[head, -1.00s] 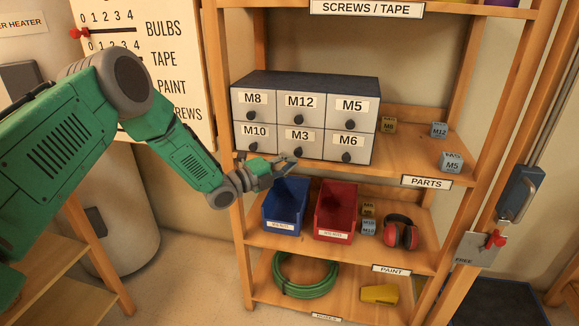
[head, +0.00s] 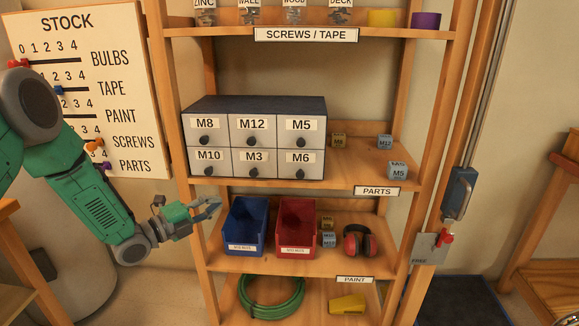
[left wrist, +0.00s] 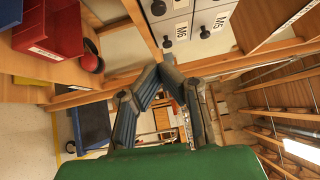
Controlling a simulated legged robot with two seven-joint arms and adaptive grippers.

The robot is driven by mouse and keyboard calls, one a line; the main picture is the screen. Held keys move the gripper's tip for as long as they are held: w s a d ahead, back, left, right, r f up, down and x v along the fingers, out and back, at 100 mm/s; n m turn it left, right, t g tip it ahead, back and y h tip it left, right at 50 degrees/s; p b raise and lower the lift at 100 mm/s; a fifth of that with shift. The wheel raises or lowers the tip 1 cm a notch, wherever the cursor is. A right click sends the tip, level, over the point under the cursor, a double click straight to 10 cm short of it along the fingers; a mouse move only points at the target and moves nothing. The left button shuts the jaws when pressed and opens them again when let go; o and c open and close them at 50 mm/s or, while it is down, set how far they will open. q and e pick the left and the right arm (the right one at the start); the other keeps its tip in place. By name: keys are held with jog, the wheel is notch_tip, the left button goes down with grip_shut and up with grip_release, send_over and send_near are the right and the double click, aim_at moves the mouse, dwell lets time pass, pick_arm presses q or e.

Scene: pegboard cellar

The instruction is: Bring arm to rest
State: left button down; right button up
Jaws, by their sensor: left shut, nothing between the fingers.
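My left arm, green with grey joints, comes in from the left in the head view. Its gripper (head: 208,211) is shut and empty, in front of the shelf unit's left post, just left of the blue bin (head: 245,228). The left wrist view shows the same gripper (left wrist: 165,70) with its fingers drawn together at the tips and nothing between them. My right gripper is in neither view.
The wooden shelf unit holds a drawer cabinet (head: 254,160), a red bin (head: 296,230), small labelled cubes, red earmuffs (head: 360,243) and a green hose (head: 270,304). A stock board (head: 120,65) hangs at left. A metal lever box (head: 459,193) is at right.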

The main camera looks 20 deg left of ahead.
pick_arm(q)
jog(key=s+d+f+n+g+y, duration=0.3)
jog(key=s+d+f+n+g, duration=0.15)
jog(key=s+f+n, duration=0.35)
jog(key=s+d+f+n+g+y, duration=0.25)
jog(key=s+d+f+n, duration=0.35)
jog(key=f, duration=0.4)
jog(key=s+f+n+g+y, duration=0.2)
jog(key=s+n+g, duration=0.2)
jog(key=s, duration=0.9)
jog(key=s+a+f+n+g+y, duration=0.1)
jog(key=s+f+n+g, duration=0.2)
jog(key=s, duration=1)
jog(key=n+g, duration=0.1)
jog(key=n, duration=0.2)
jog(key=shift+a+f+y, duration=0.15)
jog(key=shift+f+y, duration=0.05)
jog(key=shift+y, duration=0.15)
jog(key=shift+w, duration=0.1)
